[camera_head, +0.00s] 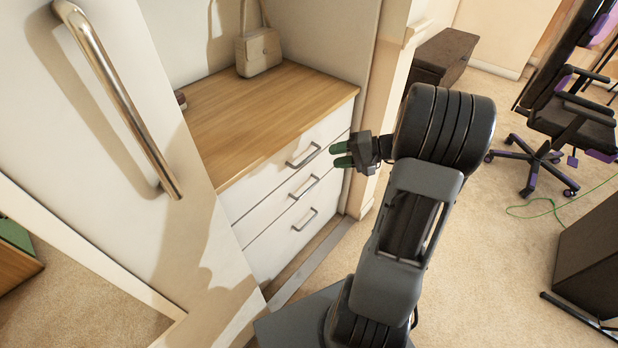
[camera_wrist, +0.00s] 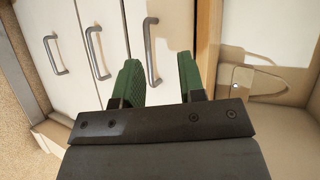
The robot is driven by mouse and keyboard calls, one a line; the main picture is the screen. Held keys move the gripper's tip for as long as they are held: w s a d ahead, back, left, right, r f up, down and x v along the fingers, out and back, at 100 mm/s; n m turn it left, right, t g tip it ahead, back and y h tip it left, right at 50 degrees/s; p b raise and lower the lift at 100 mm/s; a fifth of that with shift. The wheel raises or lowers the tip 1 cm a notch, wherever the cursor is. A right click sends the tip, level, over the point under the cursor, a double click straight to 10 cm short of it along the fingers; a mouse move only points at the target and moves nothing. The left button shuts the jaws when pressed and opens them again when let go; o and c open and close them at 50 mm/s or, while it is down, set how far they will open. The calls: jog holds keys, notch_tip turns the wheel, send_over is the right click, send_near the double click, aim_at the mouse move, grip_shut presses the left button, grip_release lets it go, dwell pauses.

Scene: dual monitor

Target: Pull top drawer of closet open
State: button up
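The closet's top drawer (camera_head: 265,178) is white and shut, under a wooden top. Its metal bar handle (camera_head: 304,156) also shows in the wrist view (camera_wrist: 149,52). My gripper (camera_head: 337,155) has two green fingers and is open and empty. In the head view it is just right of the top handle, apart from it. In the wrist view the handle appears ahead, between the spread fingers (camera_wrist: 159,62), nearer the left one. The handle's lower end there is close to the fingertips, but I see no contact.
Two lower drawers with handles (camera_head: 304,188) (camera_head: 305,220) are shut. A handbag (camera_head: 259,52) stands on the wooden top (camera_head: 240,105). A white door with a long handle (camera_head: 115,98) is at the left. An office chair (camera_head: 565,125) stands right; the carpet between is mostly clear.

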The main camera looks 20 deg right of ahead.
aim_at(308, 158)
jog(key=w+d+f+m+t+b, duration=0.1)
jog(key=d+f+t+b, duration=0.15)
jog(key=d+f, duration=0.25)
jog(key=shift+t, duration=0.25)
jog(key=b+x, duration=0.1)
jog(key=x, duration=1.2)
jog(key=shift+w+a+r+b, duration=0.1)
jog(key=shift+a+b, duration=0.15)
jog(key=shift+b, duration=0.1)
grip_shut()
jog(key=shift+d, duration=0.1)
